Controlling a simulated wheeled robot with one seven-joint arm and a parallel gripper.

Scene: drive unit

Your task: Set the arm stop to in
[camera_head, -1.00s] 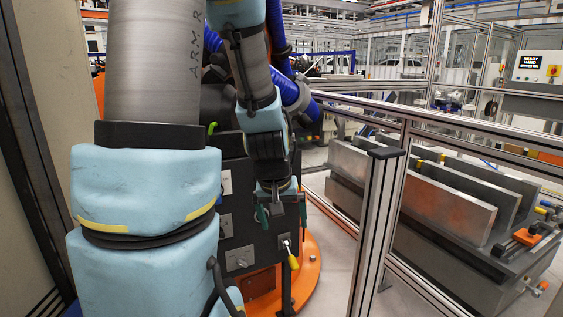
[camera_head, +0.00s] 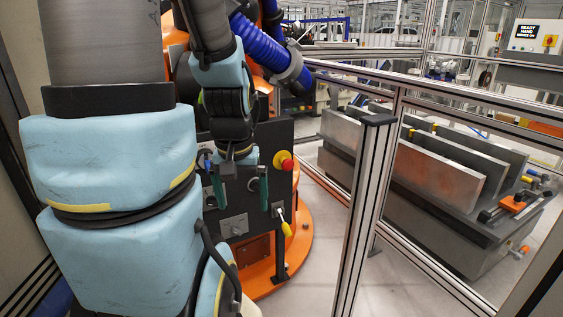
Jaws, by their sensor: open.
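A dark control panel (camera_head: 285,190) stands in front of me. A red mushroom-shaped button (camera_head: 284,161) on a yellow collar sits near its upper right; it may be the arm stop, but I read no label on it. I cannot tell whether it is in or out. My gripper (camera_head: 240,188) is open, its two green fingers pointing down in front of the panel. It is left of and slightly below the button in the picture, with nothing visible between the fingers. Whether the fingers touch the panel cannot be told.
A yellow-handled part (camera_head: 286,228) hangs from a plate at the panel's lower right. An orange round base (camera_head: 300,240) lies below. A metal fence post (camera_head: 365,200) and rails stand right of the panel. A bench with metal plates (camera_head: 440,165) is behind the fence.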

